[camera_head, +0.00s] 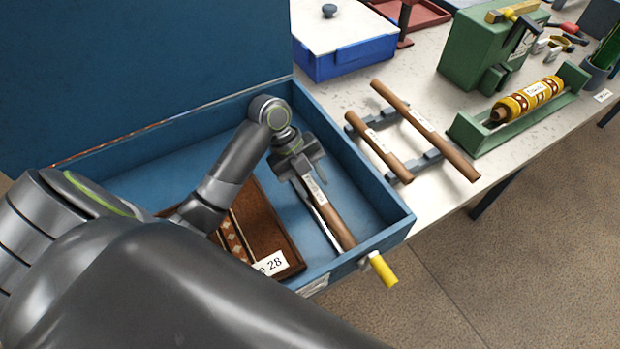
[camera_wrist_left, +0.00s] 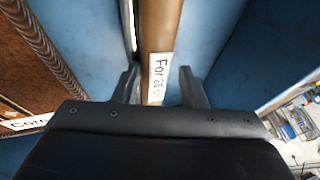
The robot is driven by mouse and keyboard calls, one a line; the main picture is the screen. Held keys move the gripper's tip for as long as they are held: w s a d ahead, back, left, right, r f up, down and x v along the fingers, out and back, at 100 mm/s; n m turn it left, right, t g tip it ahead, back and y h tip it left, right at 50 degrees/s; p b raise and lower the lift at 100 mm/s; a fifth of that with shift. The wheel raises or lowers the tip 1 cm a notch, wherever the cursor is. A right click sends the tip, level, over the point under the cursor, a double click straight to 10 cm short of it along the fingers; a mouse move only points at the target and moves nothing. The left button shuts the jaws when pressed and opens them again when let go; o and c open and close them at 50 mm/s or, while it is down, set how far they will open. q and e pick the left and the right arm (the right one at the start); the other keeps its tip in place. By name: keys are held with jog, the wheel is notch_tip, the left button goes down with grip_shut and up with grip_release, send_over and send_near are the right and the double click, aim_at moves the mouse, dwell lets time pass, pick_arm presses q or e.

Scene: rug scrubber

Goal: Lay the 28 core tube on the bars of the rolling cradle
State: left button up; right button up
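A brown core tube (camera_head: 339,230) with a white label lies in the blue open box, along its right part. In the left wrist view the tube (camera_wrist_left: 161,30) runs up the middle, and its label reads "For 28". My left gripper (camera_head: 310,184) is over the tube's upper end. Its fingers (camera_wrist_left: 159,86) are apart, one on each side of the tube, with gaps showing. A grey-blue rack (camera_head: 427,159) on the table carries two brown labelled tubes. A green frame (camera_head: 481,137) holds a yellow patterned roll (camera_head: 530,98). I cannot tell for sure which is the rolling cradle.
The box wall (camera_head: 368,250) stands between the tube and the table. A yellow handle (camera_head: 381,268) sticks out in front. A green machine (camera_head: 487,50) and a blue bin (camera_head: 345,55) stand behind.

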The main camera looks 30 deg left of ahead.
pick_arm(q)
jog(key=shift+s+a+f, duration=0.15)
jog(key=shift+s+f, duration=0.2)
jog(key=shift+f, duration=0.15)
jog(key=shift+w+a+r, duration=0.1)
jog(key=shift+a+r, duration=0.05)
jog(key=shift+r, duration=0.1)
jog(key=v, duration=1.7)
jog(key=shift+w+d+r, duration=0.2)
jog(key=shift+w+r, duration=0.1)
jog(key=shift+r, duration=0.2)
